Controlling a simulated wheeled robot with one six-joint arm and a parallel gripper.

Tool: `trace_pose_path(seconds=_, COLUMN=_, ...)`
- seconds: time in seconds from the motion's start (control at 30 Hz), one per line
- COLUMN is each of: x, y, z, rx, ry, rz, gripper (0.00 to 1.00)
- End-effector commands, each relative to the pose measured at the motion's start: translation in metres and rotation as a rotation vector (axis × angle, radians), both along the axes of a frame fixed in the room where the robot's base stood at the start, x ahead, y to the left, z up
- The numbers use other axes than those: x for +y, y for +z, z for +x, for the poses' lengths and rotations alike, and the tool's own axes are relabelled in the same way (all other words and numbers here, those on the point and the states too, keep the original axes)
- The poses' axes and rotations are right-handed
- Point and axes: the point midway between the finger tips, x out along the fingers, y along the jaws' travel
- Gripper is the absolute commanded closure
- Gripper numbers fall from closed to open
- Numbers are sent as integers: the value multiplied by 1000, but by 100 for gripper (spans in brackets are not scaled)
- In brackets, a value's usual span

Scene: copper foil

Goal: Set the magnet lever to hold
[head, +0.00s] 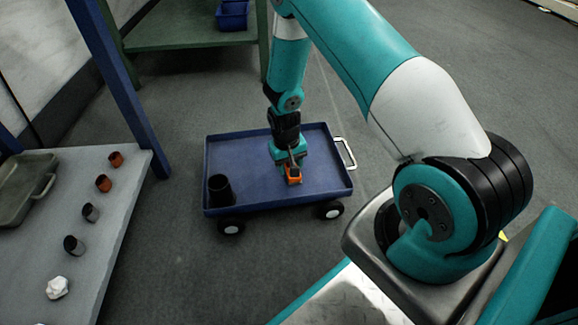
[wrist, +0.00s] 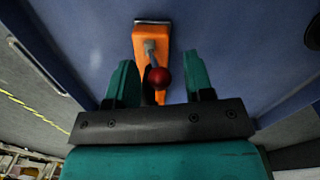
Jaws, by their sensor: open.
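The magnet lever is a grey stem with a red ball knob (wrist: 160,77) on an orange base (wrist: 151,45), seen in the wrist view. The orange base also shows in the head view (head: 293,178), on the blue cart tray (head: 325,185). My gripper (wrist: 163,82) is open, its two teal fingers on either side of the knob. The knob appears between the fingers; I cannot tell whether either touches it. In the head view my gripper (head: 291,163) is over the tray and hides part of the lever.
A black cup (head: 220,190) stands at the tray's left corner. The cart has a white handle (head: 345,153) at right. A grey table (head: 100,215) at left holds several small cups, a white lump (head: 57,288) and a grey-green tray (head: 27,185). A green shelf (head: 190,32) stands behind.

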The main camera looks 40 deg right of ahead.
Motion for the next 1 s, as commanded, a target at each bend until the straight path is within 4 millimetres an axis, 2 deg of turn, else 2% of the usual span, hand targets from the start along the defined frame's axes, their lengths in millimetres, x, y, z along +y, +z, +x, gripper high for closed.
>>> trace_pose_path(seconds=0.1, x=0, y=0, z=0, rx=0, ry=0, rz=0, gripper=52)
trace_pose_path(seconds=0.3, x=0, y=0, z=0, rx=0, ry=0, rz=0, gripper=98)
trace_pose_path(seconds=0.33, x=0, y=0, z=0, rx=0, ry=0, rz=0, gripper=100)
trace_pose_path(seconds=0.67, x=6, y=-1, z=2, rx=60, ry=1, rz=-109, gripper=100)
trace_pose_path(seconds=0.93, x=5, y=-3, z=2, rx=63, ry=-1, rz=-116, gripper=100)
trace_pose_path(seconds=0.97, x=5, y=-3, z=2, rx=63, ry=-1, rz=-116, gripper=71)
trace_pose_path(seconds=1.0, x=5, y=-3, z=2, rx=63, ry=-1, rz=-116, gripper=62)
